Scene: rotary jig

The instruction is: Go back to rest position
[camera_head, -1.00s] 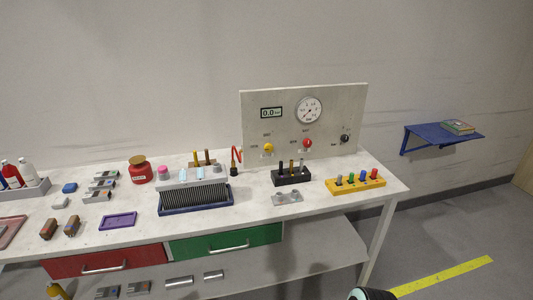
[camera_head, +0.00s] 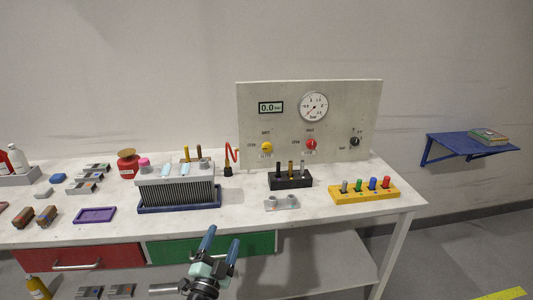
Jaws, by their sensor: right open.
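My right gripper (camera_head: 219,246) shows at the bottom middle in the head view. Its two blue fingers are apart with nothing between them. It is in front of the green drawer (camera_head: 258,244), at the front side of the white workbench (camera_head: 330,222). My left gripper is not in view. On the bench a grey finned block (camera_head: 176,188) stands in a dark blue tray (camera_head: 180,208). A grey bracket with two round parts (camera_head: 281,203) lies to the right of it.
A panel (camera_head: 335,92) with a gauge and knobs stands at the bench's back. A black holder (camera_head: 290,180) and a yellow peg block (camera_head: 364,192) stand before it. A red drawer (camera_head: 85,257) is at left. A blue wall shelf (camera_head: 470,145) is at right. The bench front middle is clear.

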